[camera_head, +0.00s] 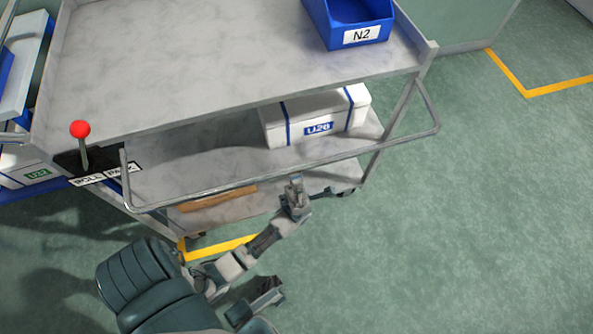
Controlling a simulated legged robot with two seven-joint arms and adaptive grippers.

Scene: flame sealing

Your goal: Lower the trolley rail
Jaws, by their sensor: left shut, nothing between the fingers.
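The trolley (180,85) is a grey metal cart with a top deck and lower shelves. Its rail (355,154) is a thin metal bar with bent ends, running along the trolley's near side below the top deck's edge in the picture. My left gripper (296,184) is shut and empty. Its tip shows just below the middle of the rail; I cannot tell whether they touch. A dark part of mine (264,297) shows near the bottom; I cannot tell whether it is my right gripper.
A red-knobbed lever (80,130) stands at the trolley's left corner beside ROLL and PARK labels. A blue N2 bin (350,22) sits on top, a white U26 box (315,113) on the shelf below. A brown board (217,197) lies lower. Green floor (480,230) is clear at right.

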